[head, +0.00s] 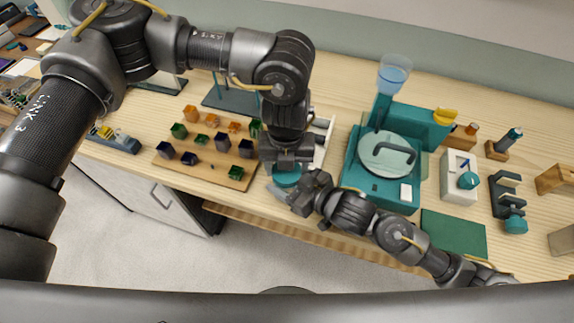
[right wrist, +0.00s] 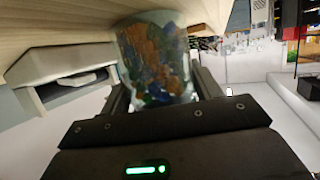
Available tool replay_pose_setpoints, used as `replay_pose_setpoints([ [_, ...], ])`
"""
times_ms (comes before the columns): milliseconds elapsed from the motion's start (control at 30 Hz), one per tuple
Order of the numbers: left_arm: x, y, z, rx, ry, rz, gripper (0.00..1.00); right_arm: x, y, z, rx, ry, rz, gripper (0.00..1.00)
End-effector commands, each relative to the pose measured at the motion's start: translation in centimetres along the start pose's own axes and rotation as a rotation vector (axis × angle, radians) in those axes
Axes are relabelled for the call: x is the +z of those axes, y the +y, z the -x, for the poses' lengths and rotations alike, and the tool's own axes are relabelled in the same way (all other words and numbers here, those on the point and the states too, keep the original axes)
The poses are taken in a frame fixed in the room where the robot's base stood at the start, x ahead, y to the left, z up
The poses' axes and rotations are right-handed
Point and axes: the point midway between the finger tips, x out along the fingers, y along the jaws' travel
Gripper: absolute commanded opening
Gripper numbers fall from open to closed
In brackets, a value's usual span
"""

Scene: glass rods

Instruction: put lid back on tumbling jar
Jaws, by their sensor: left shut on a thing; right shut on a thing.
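The tumbling jar (right wrist: 155,60) is clear and full of brown, blue and green pieces in the right wrist view. My right gripper (right wrist: 155,90) is shut around its sides. In the head view that gripper (head: 294,200) is at the table's front edge, and a pale strip of the jar (head: 277,190) shows beside it. The teal lid (head: 287,178) is just under my left gripper (head: 288,164), which is shut on it. The lid overlaps the jar in the head view. Whether it touches or sits on the rim is hidden by the grippers.
A wooden board (head: 206,166) with several coloured blocks lies to the left. A white tray (head: 321,150) is partly hidden behind my left gripper. A teal machine (head: 362,180) with a round grey disc stands close to the right. A green mat (head: 455,234) lies farther right.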

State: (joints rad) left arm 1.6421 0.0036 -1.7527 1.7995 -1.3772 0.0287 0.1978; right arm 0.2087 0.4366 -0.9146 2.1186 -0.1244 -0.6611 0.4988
Motion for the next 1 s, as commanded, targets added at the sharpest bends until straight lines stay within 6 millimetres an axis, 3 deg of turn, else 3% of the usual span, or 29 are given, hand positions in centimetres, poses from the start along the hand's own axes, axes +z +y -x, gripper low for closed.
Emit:
replay_pose_setpoints([
  [33, 0.0, 0.1, 0.0, 0.003, 0.001, 0.001, 0.34, 0.0, 0.1, 0.0, 0.003, 0.0, -0.001, 0.0],
  [67, 0.0, 0.1, 0.0, 0.003, 0.001, 0.001, 0.64, 0.0, 0.1, 0.0, 0.003, 0.0, -0.001, 0.0],
  [200, 0.0, 0.1, 0.0, 0.002, 0.001, 0.002, 0.83, 0.0, 0.1, 0.0, 0.002, 0.0, -0.001, 0.0],
  [700, -0.1, -0.2, 0.2, -0.006, 0.001, 0.0, 0.84, -0.1, -0.1, 0.0, -0.003, 0.001, 0.001, 0.0],
  [1000, -0.1, -0.3, 3.5, -0.009, 0.0, -0.003, 0.84, 0.1, -0.1, -0.1, -0.002, -0.003, 0.0, 0.0],
])
